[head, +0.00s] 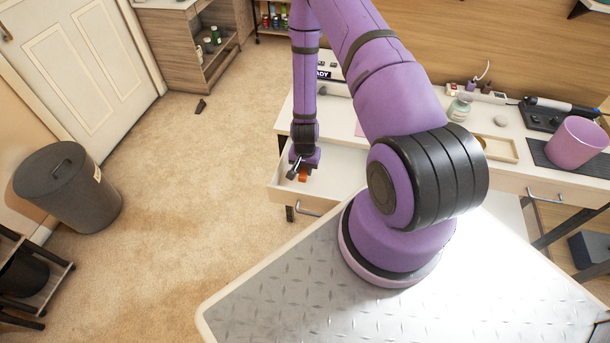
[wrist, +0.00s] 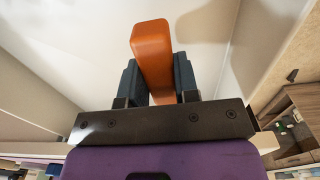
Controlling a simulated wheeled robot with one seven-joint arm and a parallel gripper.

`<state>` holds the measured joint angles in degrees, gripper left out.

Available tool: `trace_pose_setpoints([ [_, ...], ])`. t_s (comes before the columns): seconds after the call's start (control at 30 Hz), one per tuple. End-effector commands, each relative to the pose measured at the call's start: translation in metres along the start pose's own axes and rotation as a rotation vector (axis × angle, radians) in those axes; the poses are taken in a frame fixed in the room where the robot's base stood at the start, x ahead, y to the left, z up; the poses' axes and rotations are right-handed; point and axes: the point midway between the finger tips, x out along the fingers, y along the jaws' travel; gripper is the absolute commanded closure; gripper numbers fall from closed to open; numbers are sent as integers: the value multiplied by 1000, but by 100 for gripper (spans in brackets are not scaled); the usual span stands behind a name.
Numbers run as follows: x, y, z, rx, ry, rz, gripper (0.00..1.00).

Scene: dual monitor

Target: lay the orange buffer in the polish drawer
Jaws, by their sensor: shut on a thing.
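The orange buffer (wrist: 152,55) is a small block with rounded edges, held between the two dark fingers of my gripper (wrist: 157,80) in the wrist view. My gripper (head: 299,172) is shut on it. In the head view the buffer (head: 303,174) shows as a small orange patch below my wrist. An open drawer (head: 290,194) with a pale wooden front and white inside lies under my gripper. The buffer appears over or inside the drawer; whether it touches the drawer floor I cannot tell.
The white desk (head: 345,118) stands behind the drawer. It bears a glass jar (head: 460,106), a wooden tray (head: 497,149) and a pink cup (head: 577,142). A dark bin (head: 68,187) stands at left; the carpet between is mostly clear.

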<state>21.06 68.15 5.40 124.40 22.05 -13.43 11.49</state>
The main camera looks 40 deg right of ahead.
Motion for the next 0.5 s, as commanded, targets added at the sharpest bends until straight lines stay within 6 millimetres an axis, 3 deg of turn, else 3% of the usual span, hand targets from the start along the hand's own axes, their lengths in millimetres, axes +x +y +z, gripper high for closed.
trace_pose_setpoints([
  [0.3,35,1,0,1,-1,1,93],
  [0.5,41,0,0,0,0,0,93],
])
